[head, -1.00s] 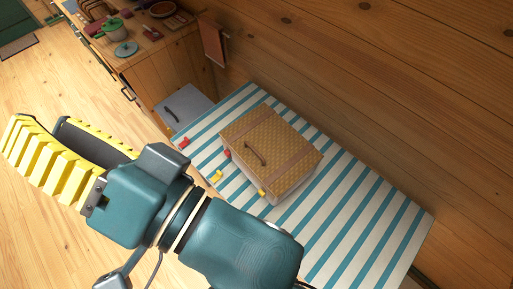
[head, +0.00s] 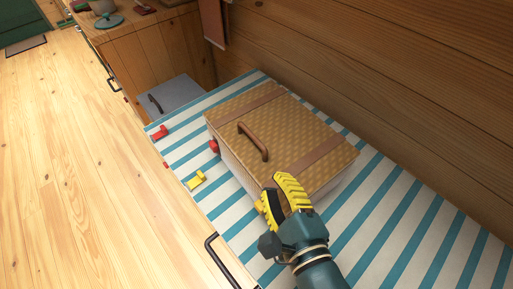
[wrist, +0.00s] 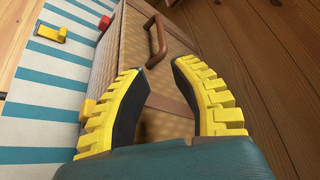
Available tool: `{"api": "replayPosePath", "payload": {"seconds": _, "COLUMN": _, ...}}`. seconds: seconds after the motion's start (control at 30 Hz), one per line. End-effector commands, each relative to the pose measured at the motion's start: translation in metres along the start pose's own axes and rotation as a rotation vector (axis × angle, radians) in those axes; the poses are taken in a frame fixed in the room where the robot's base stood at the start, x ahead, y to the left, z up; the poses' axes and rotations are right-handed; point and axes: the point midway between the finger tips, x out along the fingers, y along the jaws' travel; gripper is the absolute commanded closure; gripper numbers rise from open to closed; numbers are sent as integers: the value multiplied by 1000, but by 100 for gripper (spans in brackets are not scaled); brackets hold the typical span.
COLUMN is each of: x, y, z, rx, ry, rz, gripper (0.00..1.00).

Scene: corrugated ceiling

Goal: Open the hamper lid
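The woven tan hamper (head: 225,160) stands on a striped cloth, its flat lid (head: 290,118) down. Two brown straps cross the lid, and a brown arched handle (head: 253,142) rises from it. My gripper (head: 279,184) is at the hamper's near right part, right of and below the handle in the head view. In the wrist view my gripper (wrist: 157,70) has its yellow-and-black fingers apart, with nothing held between them. The handle (wrist: 157,40) lies just beyond the fingertips there. I cannot tell whether a finger touches the lid.
A blue-and-white striped cloth (head: 365,210) covers the surface. A yellow piece (head: 197,180) and a red piece (head: 160,132) lie left of the hamper; another red piece (head: 213,146) is at its left side. A wooden wall (head: 400,60) rises behind. Cloth to the right is clear.

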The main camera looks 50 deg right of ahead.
Motion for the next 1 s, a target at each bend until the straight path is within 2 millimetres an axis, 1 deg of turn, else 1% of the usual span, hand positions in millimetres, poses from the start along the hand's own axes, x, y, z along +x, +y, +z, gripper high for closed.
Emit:
{"api": "replayPosePath", "payload": {"seconds": 0.07, "x": 7, "y": -2, "z": 1, "rx": 1, "ry": 2, "rz": -2, "gripper": 74}}
{"api": "replayPosePath", "payload": {"seconds": 0.17, "x": 25, "y": -4, "z": 2, "rx": 2, "ry": 1, "rz": -3, "gripper": 74}}
{"api": "replayPosePath", "payload": {"seconds": 0.5, "x": 108, "y": -2, "z": 1, "rx": 0, "ry": 1, "rz": -2, "gripper": 74}}
{"api": "replayPosePath", "payload": {"seconds": 0.6, "x": 130, "y": -2, "z": 2, "rx": 1, "ry": -2, "rz": -2, "gripper": 74}}
{"api": "replayPosePath", "payload": {"seconds": 0.7, "x": 147, "y": -2, "z": 1, "rx": 0, "ry": -1, "rz": -1, "gripper": 74}}
{"api": "replayPosePath", "payload": {"seconds": 0.83, "x": 159, "y": -2, "z": 1, "rx": 0, "ry": -1, "rz": -1, "gripper": 74}}
{"api": "replayPosePath", "payload": {"seconds": 1.0, "x": 162, "y": -2, "z": 2, "rx": 0, "ry": -1, "rz": 0, "gripper": 74}}
